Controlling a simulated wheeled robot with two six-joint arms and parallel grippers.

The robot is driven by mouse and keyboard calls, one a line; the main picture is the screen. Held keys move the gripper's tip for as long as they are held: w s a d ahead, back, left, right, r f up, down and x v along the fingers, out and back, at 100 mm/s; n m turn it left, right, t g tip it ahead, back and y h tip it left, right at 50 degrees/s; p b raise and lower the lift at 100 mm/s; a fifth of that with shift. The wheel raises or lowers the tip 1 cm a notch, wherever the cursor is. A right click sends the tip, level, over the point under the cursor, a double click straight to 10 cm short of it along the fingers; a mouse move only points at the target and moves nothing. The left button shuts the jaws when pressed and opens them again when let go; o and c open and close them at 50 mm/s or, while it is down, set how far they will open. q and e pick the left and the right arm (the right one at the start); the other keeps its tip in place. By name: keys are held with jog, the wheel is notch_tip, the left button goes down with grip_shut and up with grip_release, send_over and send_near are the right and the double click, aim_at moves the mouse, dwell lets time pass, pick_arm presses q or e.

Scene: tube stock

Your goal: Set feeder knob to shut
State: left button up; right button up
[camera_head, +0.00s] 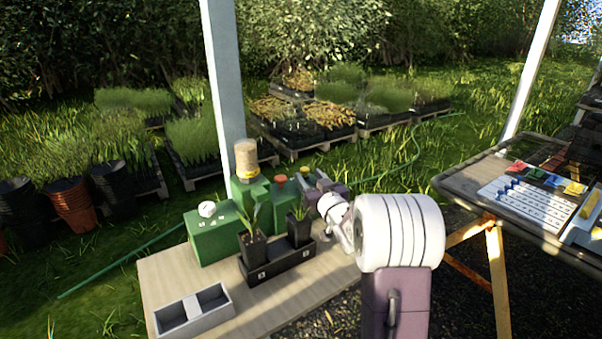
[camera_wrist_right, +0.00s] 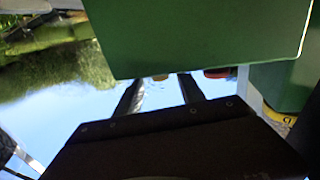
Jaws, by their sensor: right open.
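A green box (camera_head: 212,236) stands on the wooden bench with a round white knob (camera_head: 207,209) on top. Behind it a green machine (camera_head: 247,192) carries a clear jar of tan grains (camera_head: 246,160). A red knob (camera_head: 281,179) sits on the green unit beside the jar. I cannot tell which knob is the feeder's. My right gripper (camera_head: 312,183) is open at the far end of the bench, right of the red knob. In the right wrist view, the fingers (camera_wrist_right: 160,84) are apart, and a green housing (camera_wrist_right: 200,35) partly hides a red part (camera_wrist_right: 217,72). My left gripper is out of view.
A black tray (camera_head: 275,264) with two potted seedlings stands before the green machine. A grey two-compartment box (camera_head: 194,310) lies at the near left of the bench. A second table (camera_head: 465,181) with a white rack stands right. A white post (camera_head: 223,80) rises behind.

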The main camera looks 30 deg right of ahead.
jog(key=w+d, duration=0.1)
jog(key=w, duration=0.6)
jog(key=shift+w+r, duration=0.15)
jog(key=shift+r, duration=0.1)
grip_shut()
dwell(1.0)
